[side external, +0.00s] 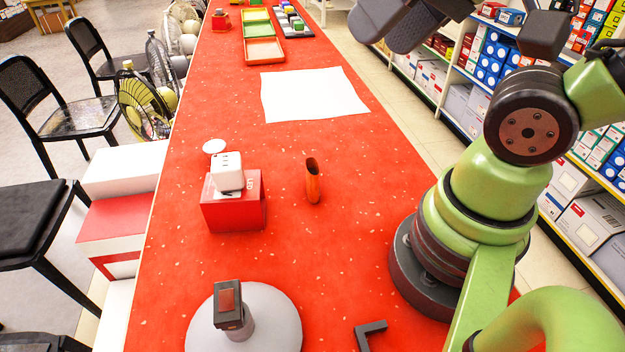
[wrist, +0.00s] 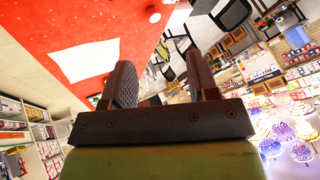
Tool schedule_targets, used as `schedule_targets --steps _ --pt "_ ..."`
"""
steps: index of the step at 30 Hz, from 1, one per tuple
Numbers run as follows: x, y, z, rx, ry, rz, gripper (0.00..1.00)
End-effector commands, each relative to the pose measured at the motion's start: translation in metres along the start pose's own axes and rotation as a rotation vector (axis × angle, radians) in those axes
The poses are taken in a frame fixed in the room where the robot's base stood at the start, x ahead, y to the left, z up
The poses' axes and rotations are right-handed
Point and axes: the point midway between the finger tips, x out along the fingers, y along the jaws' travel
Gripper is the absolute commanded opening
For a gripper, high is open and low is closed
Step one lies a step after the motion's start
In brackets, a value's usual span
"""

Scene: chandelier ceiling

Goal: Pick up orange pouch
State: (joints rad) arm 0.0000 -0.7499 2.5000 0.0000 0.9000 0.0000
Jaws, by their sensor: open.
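The orange pouch (side external: 312,181) stands upright on the red table (side external: 380,230), right of a red box. It looks like a narrow sleeve with an open, dark top. My gripper (wrist: 165,85) is open and empty in the wrist view, with its two dark fingers apart. In the side external view only part of my gripper (side external: 405,22) shows at the top edge, high above the table and well away from the pouch. I cannot make out the pouch in the wrist view.
A white sheet (side external: 312,94), coloured trays (side external: 264,50), a grey disc (side external: 275,320) with a post and a dark bracket (side external: 369,332) are also on the table. Bare surface surrounds the pouch's right side.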

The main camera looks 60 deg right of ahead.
Motion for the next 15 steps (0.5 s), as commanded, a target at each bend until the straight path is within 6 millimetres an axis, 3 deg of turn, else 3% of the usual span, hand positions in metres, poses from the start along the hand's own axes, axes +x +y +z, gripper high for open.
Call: schedule_targets --steps 15 --pt "0.0040 0.0008 0.0012 -0.019 -0.034 0.017 0.53"
